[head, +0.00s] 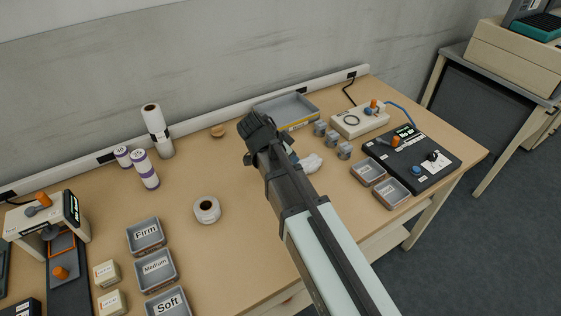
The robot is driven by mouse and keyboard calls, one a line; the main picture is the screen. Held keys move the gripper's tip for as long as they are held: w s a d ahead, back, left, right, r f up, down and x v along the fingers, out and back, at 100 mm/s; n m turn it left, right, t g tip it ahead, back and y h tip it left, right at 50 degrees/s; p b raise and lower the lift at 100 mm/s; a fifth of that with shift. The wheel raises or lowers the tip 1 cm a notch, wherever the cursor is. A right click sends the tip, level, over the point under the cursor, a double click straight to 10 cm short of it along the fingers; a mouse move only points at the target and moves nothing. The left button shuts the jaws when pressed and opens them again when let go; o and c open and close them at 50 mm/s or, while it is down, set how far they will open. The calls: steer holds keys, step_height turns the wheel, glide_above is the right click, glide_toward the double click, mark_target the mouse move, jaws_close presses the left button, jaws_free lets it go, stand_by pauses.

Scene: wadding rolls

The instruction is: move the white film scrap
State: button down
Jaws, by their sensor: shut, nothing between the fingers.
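A small crumpled white piece (311,163), which looks like the white film scrap, lies on the table just right of my arm. My arm reaches up from the lower right, and its dark end with my gripper (256,131) is to the left of the scrap and apart from it in the picture. The gripper is shut and holds nothing. The fingertips are hard to make out, and my arm hides the table beneath it, perhaps also part of the scrap's left side.
Labelled bins (155,268), a white roll (207,210) and standing rolls (152,120) are on the left. A black device (425,165) is at right.

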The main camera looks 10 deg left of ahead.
mark_target(309, 159)
steer(key=w+d, duration=0.3)
steer(key=shift+w+d, duration=0.35)
steer(key=shift+w, duration=0.05)
steer(key=shift+s+f, duration=0.1)
steer(key=shift+f, duration=0.7)
steer(key=shift+s+f, duration=0.1)
steer(key=s+a, duration=1.4)
steer(key=shift+s+a, duration=0.2)
steer(key=shift+a, duration=0.1)
steer(key=shift+w, duration=0.1)
